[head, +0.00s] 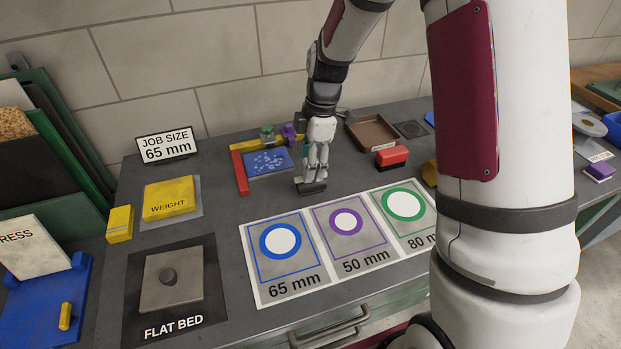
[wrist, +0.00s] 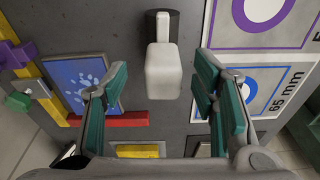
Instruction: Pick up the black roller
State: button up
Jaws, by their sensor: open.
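The black roller (head: 312,188) lies on the grey bench beside the white printed sheet. In the wrist view, its dark cylinder (wrist: 173,22) is at the top centre, with a pale handle (wrist: 164,72) coming towards the camera. My gripper (head: 317,164) points down right over the roller in the head view and partly hides it. In the wrist view, the gripper (wrist: 162,75) is open, with one teal-padded finger on each side of the handle. Gaps show between the handle and both fingers, and nothing is gripped.
A blue patterned plate (head: 268,162) sits inside a red and yellow corner guide (head: 240,172) left of the gripper. The sheet with coloured rings (head: 300,240) lies in front. A red block (head: 391,157) and a brown tray (head: 370,133) stand to the right.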

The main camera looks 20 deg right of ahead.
aim_at(303, 189)
jog(key=shift+s+a+f, duration=0.1)
jog(key=shift+f, duration=1.25)
jog(key=shift+a+f, duration=0.1)
jog(key=shift+f, duration=1.2)
grip_shut()
